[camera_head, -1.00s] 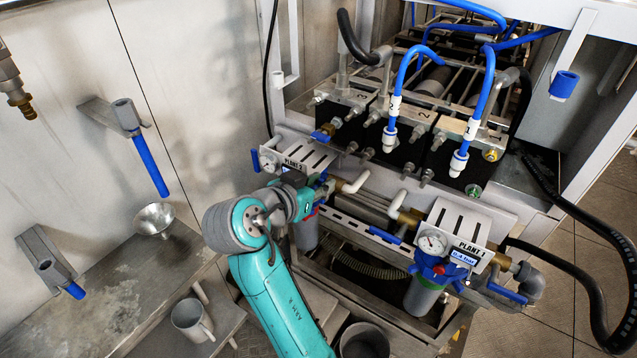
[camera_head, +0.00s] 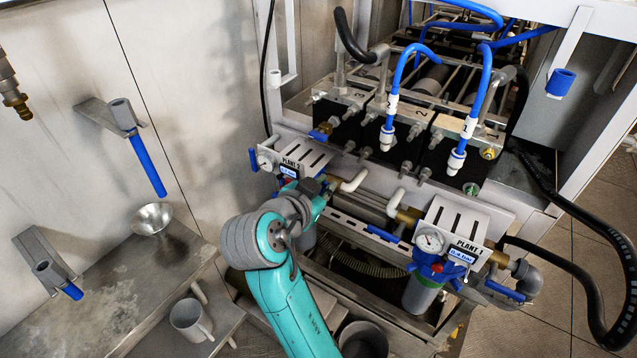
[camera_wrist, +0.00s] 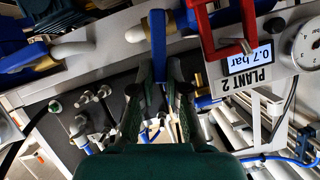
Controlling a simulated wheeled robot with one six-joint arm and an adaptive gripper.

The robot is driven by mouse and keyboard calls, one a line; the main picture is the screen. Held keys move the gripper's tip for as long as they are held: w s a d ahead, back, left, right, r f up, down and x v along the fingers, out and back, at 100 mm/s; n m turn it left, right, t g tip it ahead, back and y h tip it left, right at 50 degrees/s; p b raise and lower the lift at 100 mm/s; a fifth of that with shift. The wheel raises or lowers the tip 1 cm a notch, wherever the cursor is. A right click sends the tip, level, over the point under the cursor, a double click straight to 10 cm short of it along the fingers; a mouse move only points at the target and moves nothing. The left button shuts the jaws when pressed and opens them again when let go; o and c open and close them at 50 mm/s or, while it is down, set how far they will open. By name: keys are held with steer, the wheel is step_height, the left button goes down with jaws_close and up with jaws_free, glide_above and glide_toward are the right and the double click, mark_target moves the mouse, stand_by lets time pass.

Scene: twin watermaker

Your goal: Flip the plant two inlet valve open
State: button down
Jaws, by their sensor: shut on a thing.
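The Plant 2 panel (camera_head: 297,154) stands at the middle left in the head view, with a gauge and a small display. In the wrist view its label (camera_wrist: 248,76) is upside down and its display (camera_wrist: 249,57) reads 0.7 bar. My gripper (camera_wrist: 160,88) is shut on a blue valve lever (camera_wrist: 157,42), which runs between the fingers near a brass fitting (camera_wrist: 180,22). In the head view my gripper (camera_head: 322,196) is at the right side of the Plant 2 unit. My own wrist hides the lever there.
The Plant 1 panel (camera_head: 459,232) stands to the right, with its own blue lever (camera_head: 505,291). A second blue lever (camera_head: 253,160) is at Plant 2's left side. A white elbow pipe (camera_head: 355,180) is close by my gripper. A red bracket (camera_wrist: 215,35) is beside the fingers.

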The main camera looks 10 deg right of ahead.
step_height(320, 180, down, 6)
steer(key=s+d+m+t+y, duration=0.1)
steer(key=s+d+m+t, duration=0.2)
steer(key=m+t, duration=0.3)
steer(key=shift+r+m+y, duration=0.25)
steer(key=shift+m+y, duration=0.15)
steer(key=shift+m, duration=2.2)
steer(key=c, duration=1.4)
jaws_free()
steer(key=shift+c, duration=0.2)
steer(key=v, duration=1.2)
steer(key=shift+f, duration=0.2)
